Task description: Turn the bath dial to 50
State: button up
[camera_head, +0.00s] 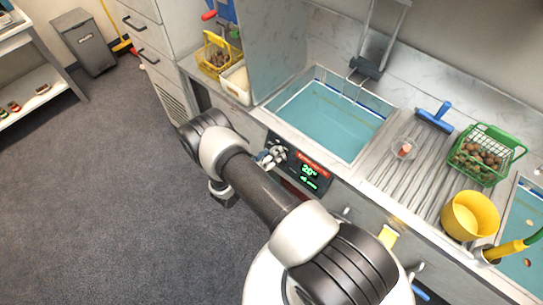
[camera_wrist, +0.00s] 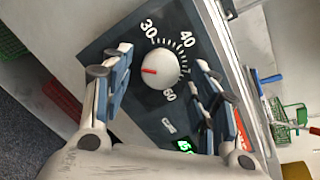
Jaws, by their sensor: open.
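The bath dial (camera_wrist: 161,69) is a round white knob on a dark panel (camera_wrist: 105,45) in the wrist view. Its red mark points left, away from the printed 30 and 40. My gripper (camera_wrist: 163,60) is open, one finger left and one right of the knob, with visible gaps. In the head view my gripper (camera_head: 272,155) is at the panel on the sink unit's front and hides the dial. The green display (camera_head: 309,171) there seems to read 20.
A water-filled basin (camera_head: 330,115) is above the panel. A ribbed drainboard to its right holds a green basket (camera_head: 487,152) of chestnuts, a yellow bucket (camera_head: 470,215) and a blue-handled tool (camera_head: 434,117). The grey floor (camera_head: 120,190) at left is clear.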

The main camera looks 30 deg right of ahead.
jog(key=c, duration=1.1)
jog(key=shift+o, duration=0.2)
